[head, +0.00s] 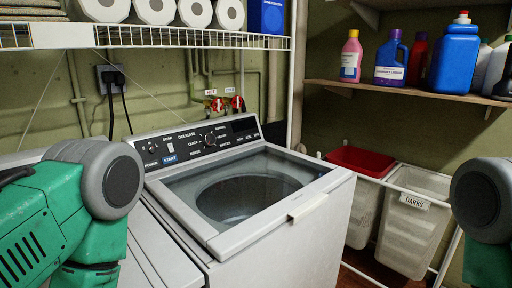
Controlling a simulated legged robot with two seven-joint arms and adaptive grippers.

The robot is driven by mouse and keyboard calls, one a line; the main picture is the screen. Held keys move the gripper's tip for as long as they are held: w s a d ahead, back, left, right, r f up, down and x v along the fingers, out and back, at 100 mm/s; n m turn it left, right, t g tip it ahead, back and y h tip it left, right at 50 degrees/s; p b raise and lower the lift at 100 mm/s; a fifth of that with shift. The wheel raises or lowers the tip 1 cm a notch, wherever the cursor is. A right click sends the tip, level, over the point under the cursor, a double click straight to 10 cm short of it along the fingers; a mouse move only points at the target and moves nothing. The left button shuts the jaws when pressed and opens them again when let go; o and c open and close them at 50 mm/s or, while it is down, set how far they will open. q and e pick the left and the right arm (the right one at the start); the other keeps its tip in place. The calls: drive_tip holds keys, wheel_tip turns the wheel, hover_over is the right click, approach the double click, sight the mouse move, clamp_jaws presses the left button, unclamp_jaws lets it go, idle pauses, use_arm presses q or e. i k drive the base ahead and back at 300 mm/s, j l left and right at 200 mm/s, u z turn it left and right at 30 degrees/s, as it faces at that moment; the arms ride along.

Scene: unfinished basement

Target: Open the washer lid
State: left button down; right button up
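The white top-loading washer (282,245) stands in the middle of the head view, with a black control panel (205,143) along its back edge. Its lid (262,178) is down and has a dark glass window, through which the round drum shows. A pale handle (308,207) sticks out at the lid's front right edge. Green and grey links of my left arm fill the lower left, and part of my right arm shows at the right edge. Both arms are apart from the lid handle. Neither gripper is in the picture.
A wire shelf (180,38) with paper rolls hangs above the washer. A wooden shelf (400,90) with several detergent bottles is at the upper right. Laundry bins, one labelled DARKS (412,228), stand right of the washer. Another white appliance (150,255) adjoins it at the left.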

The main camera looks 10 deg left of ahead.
sight(299, 204)
drive_tip(key=i+l+z, duration=0.2)
drive_tip(key=l, duration=0.2)
drive_tip(key=l+z, duration=0.2)
drive_tip(key=l, duration=0.25)
drive_tip(key=i+l+z, duration=0.2)
drive_tip(key=l, duration=0.2)
drive_tip(key=k, duration=0.1)
